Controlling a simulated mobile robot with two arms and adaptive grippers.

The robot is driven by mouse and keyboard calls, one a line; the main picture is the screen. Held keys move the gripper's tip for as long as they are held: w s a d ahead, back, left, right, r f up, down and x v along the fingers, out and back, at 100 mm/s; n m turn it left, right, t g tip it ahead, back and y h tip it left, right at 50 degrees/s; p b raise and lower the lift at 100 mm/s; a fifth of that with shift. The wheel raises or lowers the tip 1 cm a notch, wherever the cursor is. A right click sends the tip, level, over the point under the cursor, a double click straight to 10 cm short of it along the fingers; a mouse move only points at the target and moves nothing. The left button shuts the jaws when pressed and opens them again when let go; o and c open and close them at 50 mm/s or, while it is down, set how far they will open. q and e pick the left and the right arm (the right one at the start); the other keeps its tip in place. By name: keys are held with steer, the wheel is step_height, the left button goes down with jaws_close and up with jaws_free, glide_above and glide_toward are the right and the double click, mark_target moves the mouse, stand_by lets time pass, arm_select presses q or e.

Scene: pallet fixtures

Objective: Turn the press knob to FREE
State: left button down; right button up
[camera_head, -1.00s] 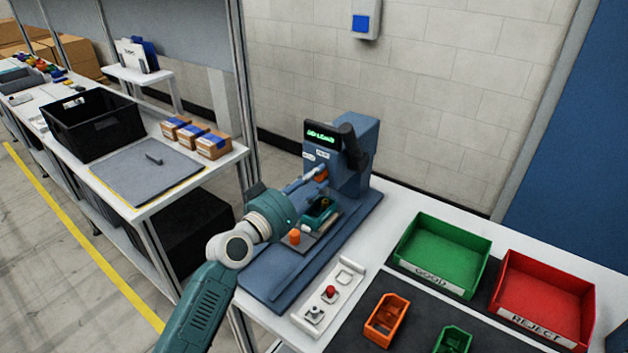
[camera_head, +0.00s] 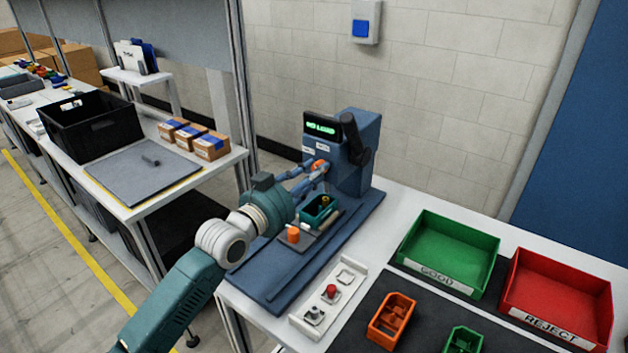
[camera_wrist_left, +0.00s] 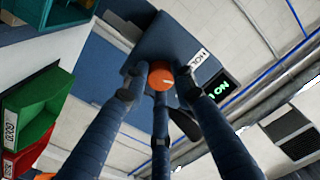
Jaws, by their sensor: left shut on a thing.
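The blue press (camera_head: 352,155) stands on the right-hand bench, with a green-lit display (camera_head: 322,130) and a dark lever on its side. Its orange knob (camera_head: 318,165) is on the front below the display. My left gripper (camera_head: 308,174) reaches the knob from the front and is shut on it. In the left wrist view the knob (camera_wrist_left: 160,77) sits between the fingertips (camera_wrist_left: 158,82), with a pale mark on its face. A label beside it partly reads HOL; the rest is hidden. My right gripper is not in view.
A teal part (camera_head: 318,210) sits in the fixture below the press, near an orange peg (camera_head: 293,235). A button panel (camera_head: 328,298), an orange tray (camera_head: 391,318), a green GOOD bin (camera_head: 447,250) and a red REJECT bin (camera_head: 556,300) stand to the right.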

arm_select(q)
steer(key=m, duration=0.2)
steer(key=f+m, duration=0.1)
steer(key=m, duration=0.1)
steer(key=shift+a+f+m+b, duration=0.1)
steer(key=shift+a+m+b, duration=0.05)
steer(key=shift+m+b, duration=0.15)
stand_by(0.5)
steer(key=c, duration=1.4)
jaws_free()
steer(key=shift+c, duration=0.2)
steer(key=shift+w+a+r, duration=0.1)
steer(key=shift+w+r, duration=0.05)
steer(key=shift+r, duration=0.15)
